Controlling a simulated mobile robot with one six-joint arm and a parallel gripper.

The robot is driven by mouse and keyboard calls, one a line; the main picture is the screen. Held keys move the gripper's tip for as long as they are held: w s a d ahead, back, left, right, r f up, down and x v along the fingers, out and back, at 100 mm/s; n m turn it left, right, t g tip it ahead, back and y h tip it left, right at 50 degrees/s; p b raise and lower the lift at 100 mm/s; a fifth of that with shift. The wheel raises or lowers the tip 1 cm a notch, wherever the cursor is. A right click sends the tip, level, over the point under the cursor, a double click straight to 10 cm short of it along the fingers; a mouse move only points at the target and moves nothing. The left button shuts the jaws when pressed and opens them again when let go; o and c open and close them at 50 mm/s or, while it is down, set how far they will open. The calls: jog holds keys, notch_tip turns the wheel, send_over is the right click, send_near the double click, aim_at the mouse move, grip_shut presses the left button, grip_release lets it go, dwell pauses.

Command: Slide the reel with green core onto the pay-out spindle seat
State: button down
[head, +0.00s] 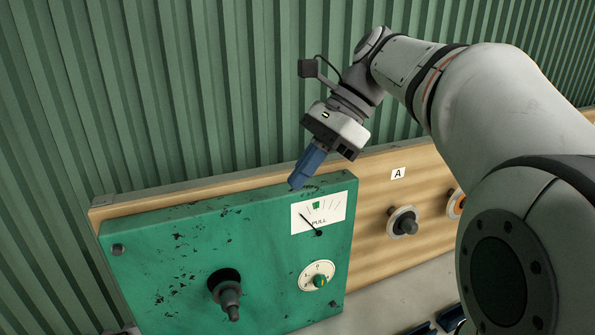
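My gripper (307,166) is above the top edge of the green panel, its blue fingers pointing down and left. The fingers overlap in this view, so I cannot tell if they are open or shut. I see no reel in them. A dark spindle (229,297) with a round black base sticks out of the green panel, below and left of my gripper; it looks bare and may be the pay-out spindle seat. I cannot make out a reel with a green core; part of the board is hidden behind my arm.
The green panel (170,260) carries a PULL gauge (330,208) and a white dial (310,270) with a green and yellow knob. Corrugated green wall stands behind.

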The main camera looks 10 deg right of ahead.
jog(key=w+a, duration=0.1)
jog(key=w, duration=0.5)
jog(key=shift+w+a, duration=0.3)
jog(key=shift+a, duration=0.05)
dwell(0.8)
jog(key=shift+w+f, duration=0.1)
jog(key=shift+w, duration=0.05)
dwell(0.5)
jog(key=s+d+f+n+t+h+b, duration=0.1)
jog(key=s+f+n, duration=0.4)
jog(key=f, duration=0.5)
jog(key=s+d+f+n+t+h+b, duration=0.2)
jog(key=s+d+f+n+h+b, duration=0.2)
jog(key=f, duration=0.5)
jog(key=s+d+f+n+t+h+b, duration=0.2)
jog(key=s+d+f+n+b, duration=0.1)
jog(key=s+f+n, duration=0.3)
notch_tip(320, 180, down, 5)
jog(key=s, duration=0.2)
jog(key=shift+s+r+n, duration=0.2)
jog(key=shift+s+n, duration=0.1)
jog(key=c, duration=2.2)
grip_release()
jog(key=shift+d, duration=0.1)
